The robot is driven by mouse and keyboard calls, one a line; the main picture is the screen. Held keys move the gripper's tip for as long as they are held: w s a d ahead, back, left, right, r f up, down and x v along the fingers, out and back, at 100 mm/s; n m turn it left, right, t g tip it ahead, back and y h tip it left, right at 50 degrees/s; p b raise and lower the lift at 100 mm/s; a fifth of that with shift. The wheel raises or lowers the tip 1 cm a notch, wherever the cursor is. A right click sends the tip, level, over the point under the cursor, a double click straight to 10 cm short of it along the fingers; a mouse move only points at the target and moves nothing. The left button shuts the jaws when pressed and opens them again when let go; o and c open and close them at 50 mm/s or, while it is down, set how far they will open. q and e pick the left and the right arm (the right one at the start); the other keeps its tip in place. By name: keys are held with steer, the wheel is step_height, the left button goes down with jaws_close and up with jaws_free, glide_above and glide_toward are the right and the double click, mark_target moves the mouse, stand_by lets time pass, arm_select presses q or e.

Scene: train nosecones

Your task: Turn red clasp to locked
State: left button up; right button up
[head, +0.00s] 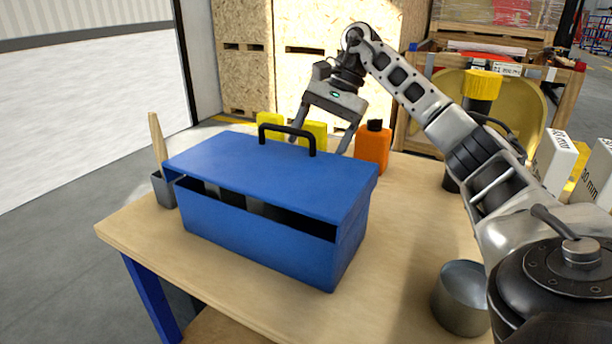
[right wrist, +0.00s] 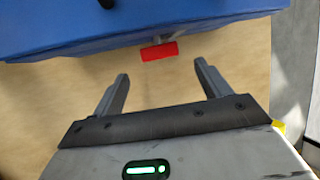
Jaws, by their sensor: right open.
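A blue toolbox (head: 270,205) with a black lid handle (head: 287,136) stands on the wooden table. Its lid shows a dark gap along the front edge in the head view. The red clasp (right wrist: 159,51) shows in the right wrist view, at the edge of the blue box (right wrist: 140,25); it lies roughly horizontal. It is hidden in the head view. My right gripper (head: 321,143) reaches behind the box. In the right wrist view the right gripper (right wrist: 162,80) is open and empty, its fingers pointing toward the clasp, which lies between their lines, apart from them. My left gripper is not in view.
An orange bottle (head: 373,148) and yellow items (head: 313,131) stand behind the box near my right gripper. A metal can (head: 462,297) is at the front right. A grey holder (head: 163,189) stands at the left.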

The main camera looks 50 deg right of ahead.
steer(key=x, duration=0.5)
steer(key=shift+a+f, duration=0.1)
steer(key=shift+f, duration=0.15)
